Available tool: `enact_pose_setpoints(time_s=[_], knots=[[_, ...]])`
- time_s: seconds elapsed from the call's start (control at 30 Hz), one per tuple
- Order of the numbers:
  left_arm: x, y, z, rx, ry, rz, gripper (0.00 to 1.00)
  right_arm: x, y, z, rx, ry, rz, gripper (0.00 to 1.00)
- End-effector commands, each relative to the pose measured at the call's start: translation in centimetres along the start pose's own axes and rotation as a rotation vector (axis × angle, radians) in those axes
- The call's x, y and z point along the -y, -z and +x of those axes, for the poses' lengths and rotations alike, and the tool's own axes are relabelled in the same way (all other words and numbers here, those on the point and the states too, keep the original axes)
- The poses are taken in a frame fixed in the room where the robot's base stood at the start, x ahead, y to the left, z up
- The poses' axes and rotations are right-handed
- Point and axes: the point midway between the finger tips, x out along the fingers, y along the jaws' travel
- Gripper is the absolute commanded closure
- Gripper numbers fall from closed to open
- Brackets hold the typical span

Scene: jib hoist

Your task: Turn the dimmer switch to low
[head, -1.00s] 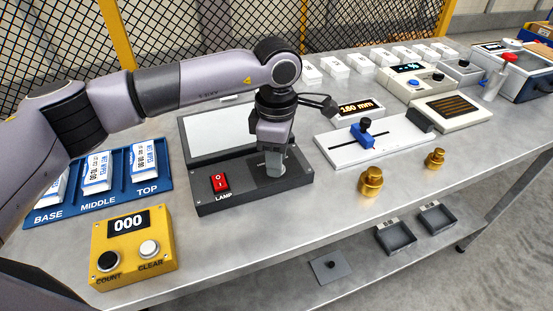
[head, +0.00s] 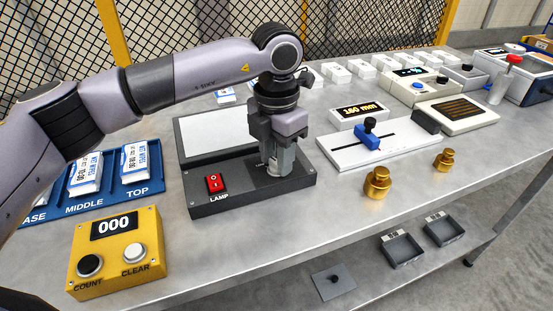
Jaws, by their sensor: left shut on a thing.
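The lamp unit is a dark grey box (head: 235,201) with a red rocker switch (head: 214,183) marked LAMP and a pale panel (head: 218,131) behind it. My left gripper (head: 275,170) points down over the right part of the box. It is shut on the dimmer knob, which is mostly hidden between and behind the fingers. The dimmer's markings are hidden too, so its setting cannot be read. My right gripper is not in view.
A yellow counter box (head: 115,252) reading 000 stands at front left, near a blue tray (head: 110,182). Right of the lamp box are a slide gauge (head: 385,145) showing 160 mm and brass weights (head: 377,183). Bare tabletop lies in front.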

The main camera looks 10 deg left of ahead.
Motion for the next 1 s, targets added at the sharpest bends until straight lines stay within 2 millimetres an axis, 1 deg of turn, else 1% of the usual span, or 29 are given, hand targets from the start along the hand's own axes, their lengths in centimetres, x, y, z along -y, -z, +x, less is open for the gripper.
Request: enact_pose_setpoints(time_s=[0.2,0.5,0.7,1.0], knots=[[-0.02,-0.03,0.06,0.001,-0.002,-0.182,0.94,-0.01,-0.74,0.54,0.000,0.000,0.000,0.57],[-0.01,-0.03,-0.02,0.001,-0.001,-0.353,0.94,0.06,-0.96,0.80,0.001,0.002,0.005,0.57],[0.00,-0.03,-0.06,0.002,0.000,-0.408,0.94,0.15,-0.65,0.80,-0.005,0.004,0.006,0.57],[-0.01,-0.04,-0.10,0.002,0.001,-0.426,0.94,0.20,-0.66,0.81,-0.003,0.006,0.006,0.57]])
